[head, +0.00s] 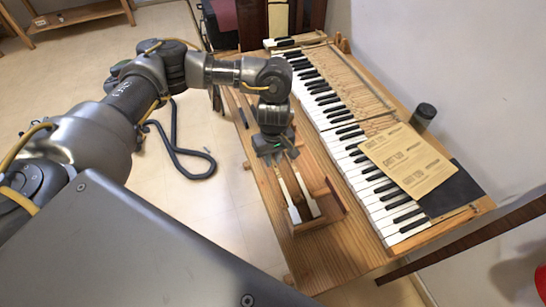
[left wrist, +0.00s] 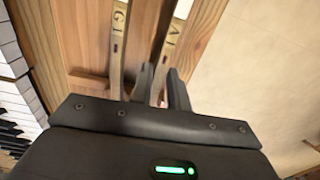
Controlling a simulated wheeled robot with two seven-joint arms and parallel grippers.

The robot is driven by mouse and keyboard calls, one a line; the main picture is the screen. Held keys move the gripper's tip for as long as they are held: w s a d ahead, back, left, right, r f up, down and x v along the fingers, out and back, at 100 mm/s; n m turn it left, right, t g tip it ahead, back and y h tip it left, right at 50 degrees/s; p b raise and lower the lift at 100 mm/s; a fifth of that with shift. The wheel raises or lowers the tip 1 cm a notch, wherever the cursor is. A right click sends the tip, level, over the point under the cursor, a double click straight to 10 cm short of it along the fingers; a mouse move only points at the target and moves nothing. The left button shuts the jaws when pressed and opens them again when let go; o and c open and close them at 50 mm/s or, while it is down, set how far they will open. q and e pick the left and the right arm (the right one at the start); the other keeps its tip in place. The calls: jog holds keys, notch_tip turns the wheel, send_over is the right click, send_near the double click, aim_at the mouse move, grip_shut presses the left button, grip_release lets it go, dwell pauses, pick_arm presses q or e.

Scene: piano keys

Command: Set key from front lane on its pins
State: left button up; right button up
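A wooden tray (head: 333,222) holds two loose wooden keys with white fronts at the table's near left. In the left wrist view the two key sticks are marked G (left wrist: 119,50) and A (left wrist: 168,50). My left gripper (head: 276,158) points down over the far end of the tray. Its fingers (left wrist: 160,70) stand one on each side of the A stick, close to it; whether they press on it is unclear. The keyboard (head: 340,130) runs along the table to the right of the tray. Its pins cannot be made out. My right gripper is not seen.
Printed sheets (head: 407,160) and a dark board (head: 456,190) lie over the keyboard's near right part. A dark cylinder (head: 423,116) stands by the wall. The wooden table (head: 345,255) is bare in front of the tray.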

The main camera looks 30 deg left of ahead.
pick_arm(q)
jog(key=shift+r, duration=0.15)
jog(key=shift+r+p, duration=0.85)
jog(key=shift+r, duration=0.15)
jog(key=o, duration=0.6)
jog(key=shift+c, duration=0.2)
jog(key=shift+r+p, duration=1.8)
jog(key=shift+r, duration=0.7)
jog(key=shift+f, duration=0.1)
